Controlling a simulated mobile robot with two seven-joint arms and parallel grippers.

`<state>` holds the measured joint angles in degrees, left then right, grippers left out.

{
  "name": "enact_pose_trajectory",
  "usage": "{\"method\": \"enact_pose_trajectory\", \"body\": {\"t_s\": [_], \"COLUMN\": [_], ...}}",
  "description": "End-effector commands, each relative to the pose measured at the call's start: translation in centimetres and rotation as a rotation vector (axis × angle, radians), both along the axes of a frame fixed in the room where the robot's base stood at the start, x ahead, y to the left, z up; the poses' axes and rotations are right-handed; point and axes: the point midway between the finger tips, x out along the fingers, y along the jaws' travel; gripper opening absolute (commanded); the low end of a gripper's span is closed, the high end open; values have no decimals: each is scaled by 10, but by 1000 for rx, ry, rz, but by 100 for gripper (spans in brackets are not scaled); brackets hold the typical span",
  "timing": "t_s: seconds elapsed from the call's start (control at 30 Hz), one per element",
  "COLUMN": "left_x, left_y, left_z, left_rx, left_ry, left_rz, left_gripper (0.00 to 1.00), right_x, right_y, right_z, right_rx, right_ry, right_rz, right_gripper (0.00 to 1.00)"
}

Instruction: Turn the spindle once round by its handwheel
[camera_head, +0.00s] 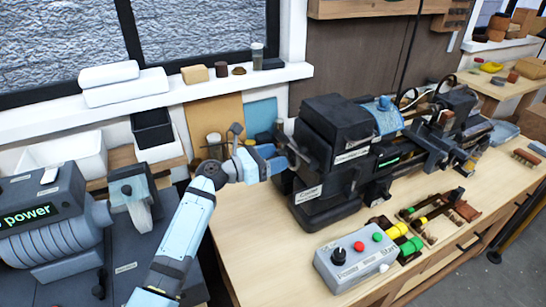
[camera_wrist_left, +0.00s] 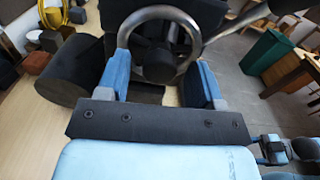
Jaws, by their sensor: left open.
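In the left wrist view the handwheel (camera_wrist_left: 186,18) is a silver ring around a dark hub, facing the camera. The blue fingers of my left gripper (camera_wrist_left: 163,68) are open and stand on either side of the rim. I cannot tell whether they touch it. In the head view my left gripper (camera_head: 268,160) reaches the left end of the black lathe headstock (camera_head: 335,125). There the wheel is largely hidden by the gripper and the machine. The spindle itself is not clearly visible. My right gripper is not in view.
A grey control box (camera_head: 355,262) with a black knob and red and green buttons stands on the bench in front of the lathe. Coloured parts lie right of it. A grey motor-like machine (camera_head: 55,225) stands at left. Bare wood (camera_head: 255,255) lies in front of the headstock.

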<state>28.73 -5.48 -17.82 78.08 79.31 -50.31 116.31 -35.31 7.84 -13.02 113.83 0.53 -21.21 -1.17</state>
Motion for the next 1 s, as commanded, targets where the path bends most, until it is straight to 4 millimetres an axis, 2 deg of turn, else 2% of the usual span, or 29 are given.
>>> {"method": "enact_pose_trajectory", "body": {"t_s": [0.03, 0.23, 0.67, 1.0], "left_x": [0, 0, 0, -1], "left_y": [0, 0, 0, 0], "left_z": [0, 0, 0, -1], "left_rx": [0, 0, 16, 69], "left_ry": [0, 0, -38, -169], "left_rz": [0, 0, 0, 0], "left_gripper": [56, 11, 11, 11], "right_x": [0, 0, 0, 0], "right_y": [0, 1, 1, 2], "right_z": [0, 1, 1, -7], "right_rx": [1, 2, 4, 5], "right_ry": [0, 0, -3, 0], "right_rz": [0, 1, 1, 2], "right_gripper": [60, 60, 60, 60]}}
